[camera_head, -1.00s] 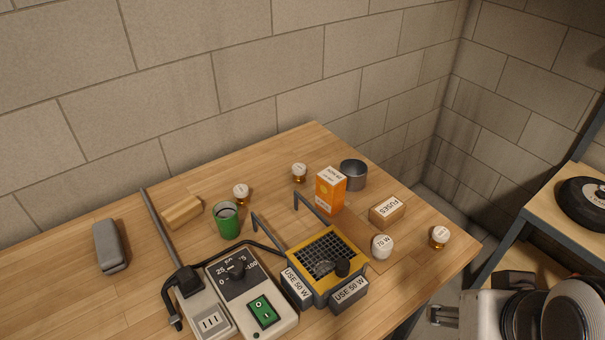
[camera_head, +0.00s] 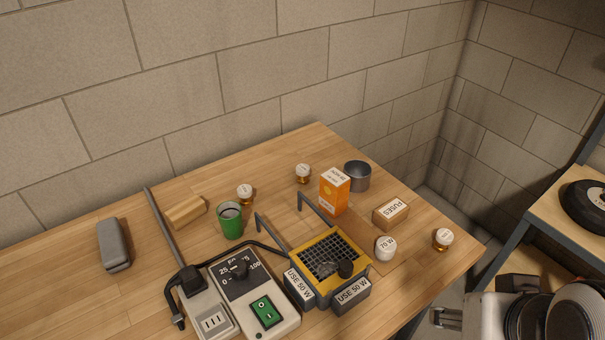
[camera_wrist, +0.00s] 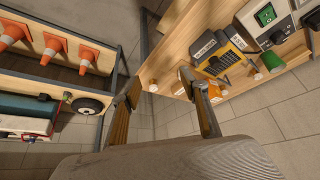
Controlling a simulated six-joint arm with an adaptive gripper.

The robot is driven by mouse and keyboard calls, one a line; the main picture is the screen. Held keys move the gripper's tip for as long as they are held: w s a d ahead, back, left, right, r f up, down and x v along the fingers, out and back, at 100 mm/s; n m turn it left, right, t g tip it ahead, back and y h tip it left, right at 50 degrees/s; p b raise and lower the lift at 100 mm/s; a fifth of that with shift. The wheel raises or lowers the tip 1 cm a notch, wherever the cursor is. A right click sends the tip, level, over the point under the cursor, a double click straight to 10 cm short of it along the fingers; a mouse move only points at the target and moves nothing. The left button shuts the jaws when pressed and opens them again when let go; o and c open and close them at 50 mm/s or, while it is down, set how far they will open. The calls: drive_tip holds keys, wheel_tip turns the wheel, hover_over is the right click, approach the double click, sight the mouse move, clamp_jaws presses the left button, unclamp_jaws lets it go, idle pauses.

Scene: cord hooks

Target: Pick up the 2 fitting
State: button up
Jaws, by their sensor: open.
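No label reading "2" can be made out. Small white-topped fittings with amber bases stand on the bench: one at the left (camera_head: 245,193), one at the back (camera_head: 303,173) and one near the right edge (camera_head: 443,239); their top markings are too small to read. A white round piece (camera_head: 386,247) reads "70 W". My gripper (camera_wrist: 159,84) is open and empty in the wrist view, its fingers apart, with the bench beyond them. In the head view my arm is at the lower right, off the bench and away from the fittings.
A yellow grid-topped unit (camera_head: 331,253) with two upright hooks stands mid-bench. Near it are an orange box (camera_head: 334,191), a fuses box (camera_head: 391,211), a grey tin (camera_head: 357,176), a green cup (camera_head: 230,221) and a switch box (camera_head: 259,298). An orange cone (camera_wrist: 53,47) stands on a shelf.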

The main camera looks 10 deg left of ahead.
drive_tip(key=shift+o, duration=0.6)
drive_tip(key=shift+w, duration=0.1)
drive_tip(key=w+a+r+n+t+y, duration=0.1)
drive_tip(key=w+a+t+y, duration=0.1)
drive_tip(key=w+a, duration=1)
drive_tip(key=w+a+r+n+t+y, duration=0.15)
drive_tip(key=w+a, duration=0.65)
drive_tip(key=w, duration=0.8)
drive_tip(key=w+a+f+m+t, duration=0.2)
drive_tip(key=w+a+f, duration=0.45)
drive_tip(key=w, duration=0.25)
drive_tip(key=t+h, duration=0.1)
drive_tip(key=h, duration=0.3)
approach(303, 168)
drive_tip(key=s, duration=0.2)
drive_tip(key=shift+w+d+r+m+y, duration=0.15)
drive_tip(key=shift+d+r+m+y, duration=0.05)
drive_tip(key=shift+r+m+y, duration=0.1)
drive_tip(key=shift+x, duration=3)
drive_tip(key=shift+w, duration=0.1)
